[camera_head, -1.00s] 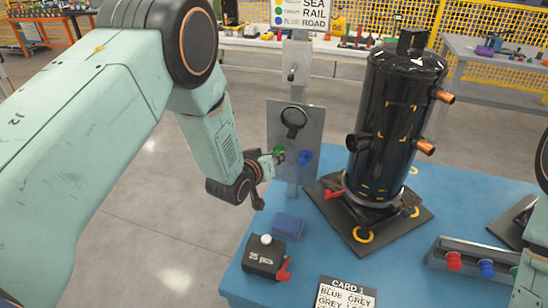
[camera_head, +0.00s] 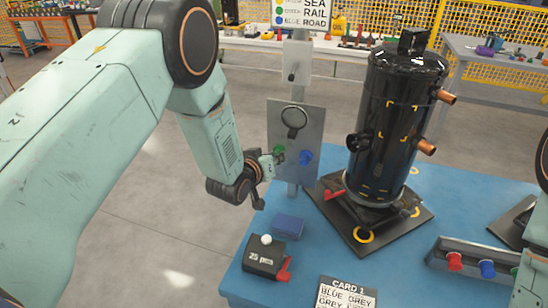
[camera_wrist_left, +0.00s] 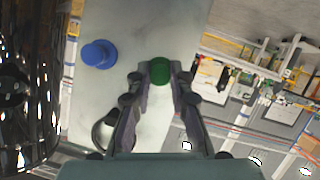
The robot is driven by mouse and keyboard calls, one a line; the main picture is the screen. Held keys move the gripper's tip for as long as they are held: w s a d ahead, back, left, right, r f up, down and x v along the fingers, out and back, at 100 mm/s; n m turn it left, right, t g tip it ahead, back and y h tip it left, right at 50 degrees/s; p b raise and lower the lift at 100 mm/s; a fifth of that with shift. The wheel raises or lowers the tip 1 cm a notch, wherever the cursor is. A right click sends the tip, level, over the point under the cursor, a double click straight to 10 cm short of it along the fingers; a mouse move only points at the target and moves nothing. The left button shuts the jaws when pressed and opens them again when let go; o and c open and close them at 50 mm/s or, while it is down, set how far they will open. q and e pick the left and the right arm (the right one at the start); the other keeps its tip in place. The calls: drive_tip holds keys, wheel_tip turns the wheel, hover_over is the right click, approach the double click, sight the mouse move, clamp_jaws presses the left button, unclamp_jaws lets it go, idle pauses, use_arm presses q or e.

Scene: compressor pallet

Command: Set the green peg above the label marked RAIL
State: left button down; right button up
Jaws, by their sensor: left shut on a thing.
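The green peg (camera_head: 279,154) is at the upright grey plate (camera_head: 312,125), left of the blue peg (camera_head: 305,157). My left gripper (camera_head: 269,163) is shut on the green peg. The wrist view shows the round green head (camera_wrist_left: 159,70) between my fingertips (camera_wrist_left: 160,82), in front of the plate, with the blue peg (camera_wrist_left: 98,54) to its left. I cannot tell how deep the green peg sits in the plate. The word RAIL stands on a white sign (camera_head: 302,14) above, between SEA and ROAD. No RAIL label on the plate is readable.
A black compressor (camera_head: 395,125) stands on a dark base right of the plate. A blue block (camera_head: 288,226), a black box (camera_head: 264,259) with a red lever and a card (camera_head: 346,292) lie on the blue pallet. A grey rack (camera_head: 440,262) holds coloured pegs at right.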

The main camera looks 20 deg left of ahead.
idle(0.4)
use_arm(q)
drive_tip(key=shift+s, duration=0.25)
drive_tip(key=shift+s+a+p, duration=0.1)
drive_tip(key=shift+s+p, duration=1.25)
drive_tip(key=shift+s, duration=1.5)
